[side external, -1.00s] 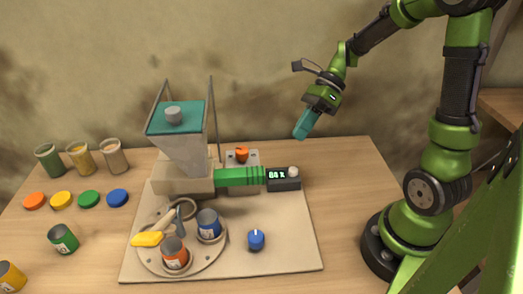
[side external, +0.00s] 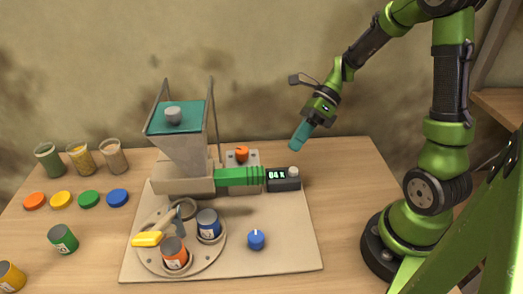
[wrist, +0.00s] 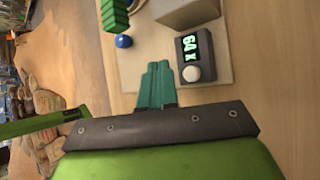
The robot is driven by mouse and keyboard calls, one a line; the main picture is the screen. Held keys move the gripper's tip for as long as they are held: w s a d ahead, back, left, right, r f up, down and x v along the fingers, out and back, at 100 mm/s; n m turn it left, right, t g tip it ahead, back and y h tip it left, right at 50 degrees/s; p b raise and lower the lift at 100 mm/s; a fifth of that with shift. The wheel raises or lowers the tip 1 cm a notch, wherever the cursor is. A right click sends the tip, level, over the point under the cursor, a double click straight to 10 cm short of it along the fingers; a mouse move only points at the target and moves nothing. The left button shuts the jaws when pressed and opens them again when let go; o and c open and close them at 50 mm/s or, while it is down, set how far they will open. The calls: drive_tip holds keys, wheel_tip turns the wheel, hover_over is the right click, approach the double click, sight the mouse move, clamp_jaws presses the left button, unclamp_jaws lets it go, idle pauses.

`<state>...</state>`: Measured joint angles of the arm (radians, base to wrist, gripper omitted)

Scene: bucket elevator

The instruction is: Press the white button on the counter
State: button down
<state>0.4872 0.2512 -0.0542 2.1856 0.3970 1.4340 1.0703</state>
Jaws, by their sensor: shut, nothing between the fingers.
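The white button (side external: 293,172) is a small round knob on top of the black display box (side external: 280,183), at its right end. The box shows green lit digits and stands on the beige board at the end of the green ribbed tube. My gripper (side external: 298,141) has teal fingers, shut and empty, pointing down above the button and apart from it. In the wrist view, the white button (wrist: 192,74) lies to the right of my gripper's fingertips (wrist: 158,66), with the display box (wrist: 190,50) behind it.
A hopper (side external: 183,150) stands left of the box on the board (side external: 290,255). An orange knob (side external: 242,154) and a blue knob (side external: 256,240) are nearby. A round tray holds cans and a yellow-handled tool. Jars, lids and cans stand at the left. The counter right of the board is clear.

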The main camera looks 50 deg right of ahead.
sight(296, 167)
drive_tip(key=shift+f, duration=2.35)
drive_tip(key=shift+f, duration=0.1)
drive_tip(key=shift+f, duration=0.3)
drive_tip(key=shift+f, duration=0.5)
idle(0.8)
drive_tip(key=shift+r, duration=0.95)
drive_tip(key=shift+r, duration=2.5)
